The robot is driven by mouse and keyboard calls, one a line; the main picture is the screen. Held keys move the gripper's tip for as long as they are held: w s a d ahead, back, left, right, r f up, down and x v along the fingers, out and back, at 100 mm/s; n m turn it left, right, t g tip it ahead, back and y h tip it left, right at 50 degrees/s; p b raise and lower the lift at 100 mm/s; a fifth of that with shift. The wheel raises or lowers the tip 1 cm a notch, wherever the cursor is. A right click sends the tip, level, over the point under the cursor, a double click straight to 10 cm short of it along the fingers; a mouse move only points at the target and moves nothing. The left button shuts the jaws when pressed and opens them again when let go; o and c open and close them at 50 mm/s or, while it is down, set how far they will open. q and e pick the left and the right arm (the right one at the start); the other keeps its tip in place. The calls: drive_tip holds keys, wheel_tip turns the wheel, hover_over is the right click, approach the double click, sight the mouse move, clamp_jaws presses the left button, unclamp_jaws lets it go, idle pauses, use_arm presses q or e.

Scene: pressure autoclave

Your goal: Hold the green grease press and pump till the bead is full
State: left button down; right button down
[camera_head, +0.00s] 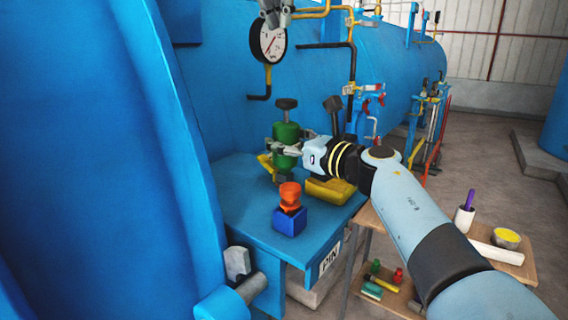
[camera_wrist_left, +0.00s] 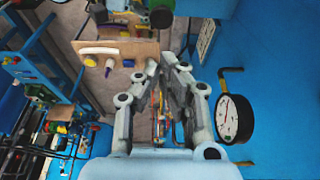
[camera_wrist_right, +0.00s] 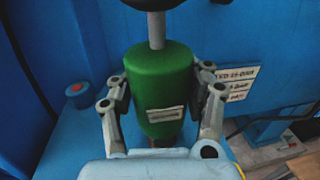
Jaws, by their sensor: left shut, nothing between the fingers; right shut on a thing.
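The green grease press (camera_head: 287,137) stands upright over the blue bench, with a dark knob (camera_head: 286,104) on a grey rod at its top. My right gripper (camera_head: 287,148) is shut around its green body. In the right wrist view the press (camera_wrist_right: 160,85) sits between the two fingers, with a pale label on its front. My left gripper (camera_head: 275,14) is at the top of the head view, above the pressure gauge. In the left wrist view its fingers (camera_wrist_left: 172,62) are together and empty. I cannot make out a grease bead.
A pressure gauge (camera_head: 268,40) and pipes stand behind the press. An orange piece (camera_head: 290,195) sits on a blue block (camera_head: 289,221) on the bench (camera_head: 240,235). A yellow piece (camera_head: 330,190) lies beneath my right arm. A wooden table (camera_head: 515,268) holds cups at the right.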

use_arm(q)
drive_tip(key=shift+v, duration=0.85)
drive_tip(key=shift+d, duration=0.15)
approach(289, 99)
drive_tip(key=x, duration=0.5)
drive_tip(key=shift+w+d+f, duration=0.1)
drive_tip(key=shift+w+d, duration=0.15)
drive_tip(key=shift+d, duration=0.1)
drive_tip(key=shift+f, duration=0.7)
drive_tip(key=shift+f, duration=0.1)
drive_tip(key=shift+f, duration=1.3)
drive_tip(key=shift+r, duration=0.1)
